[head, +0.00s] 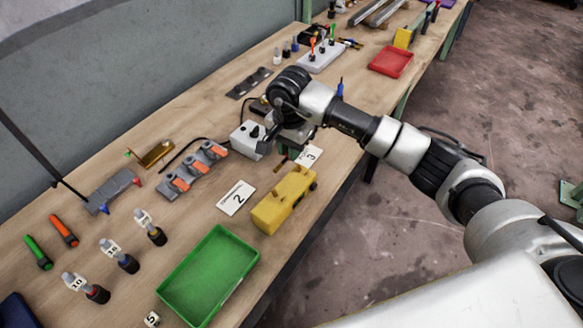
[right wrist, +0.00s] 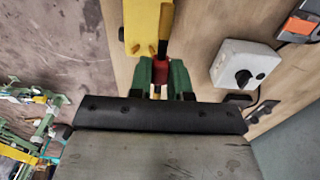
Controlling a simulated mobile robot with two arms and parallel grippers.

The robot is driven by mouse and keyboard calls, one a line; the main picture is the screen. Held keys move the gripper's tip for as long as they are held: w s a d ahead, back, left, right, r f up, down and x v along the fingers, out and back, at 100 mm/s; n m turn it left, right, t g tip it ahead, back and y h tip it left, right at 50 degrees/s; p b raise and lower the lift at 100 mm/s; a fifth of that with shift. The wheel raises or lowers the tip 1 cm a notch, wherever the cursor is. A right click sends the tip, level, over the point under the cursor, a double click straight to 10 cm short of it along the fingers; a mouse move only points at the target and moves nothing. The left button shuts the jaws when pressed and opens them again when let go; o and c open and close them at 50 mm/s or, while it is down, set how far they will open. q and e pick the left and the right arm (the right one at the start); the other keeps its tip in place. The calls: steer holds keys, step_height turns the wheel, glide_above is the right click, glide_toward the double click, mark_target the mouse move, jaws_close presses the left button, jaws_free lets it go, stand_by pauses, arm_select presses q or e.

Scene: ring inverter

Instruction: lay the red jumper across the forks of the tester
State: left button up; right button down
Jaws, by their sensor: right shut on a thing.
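My right gripper (head: 284,150) is low over the bench, beside a white box with a dark knob. In the right wrist view its green fingers (right wrist: 160,76) are shut on a small red piece, which I take as the red jumper (right wrist: 160,70). A dark and yellowish bar (right wrist: 164,30) shows just beyond the red piece, against a yellow block (right wrist: 141,28); whether they touch is unclear. The yellow block (head: 283,200) lies on the bench in the head view. I cannot tell which thing is the tester, and no forks show clearly. My left gripper is out of view.
The white knob box (head: 246,138) stands close left of the gripper; it also shows in the right wrist view (right wrist: 240,66). A grey block with orange levers (head: 192,170), number cards (head: 236,197) and a green tray (head: 208,276) are nearby. The bench's edge is right of the yellow block.

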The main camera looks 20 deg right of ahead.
mark_target(291, 184)
steer(key=s, duration=0.1)
steer(key=f, duration=0.1)
steer(key=s+p, duration=0.1)
steer(key=shift+s+a+f, duration=0.2)
steer(key=shift+s+a, duration=0.1)
steer(key=shift+s, duration=0.05)
steer(key=shift+s+f, duration=0.3)
steer(key=shift+f, duration=0.2)
step_height(291, 184, down, 3)
steer(key=shift+f+p, duration=0.15)
steer(key=shift+p, duration=0.65)
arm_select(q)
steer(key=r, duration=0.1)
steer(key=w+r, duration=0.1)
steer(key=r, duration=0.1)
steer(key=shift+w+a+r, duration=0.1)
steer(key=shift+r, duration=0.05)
arm_select(e)
steer(key=shift+f, duration=0.15)
steer(key=shift+f, duration=0.1)
steer(key=shift+f+b, duration=0.15)
steer(key=shift+b, duration=0.2)
steer(key=c, duration=1.1)
jaws_free()
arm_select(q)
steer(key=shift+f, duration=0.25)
arm_select(e)
steer(key=shift+o, duration=0.2)
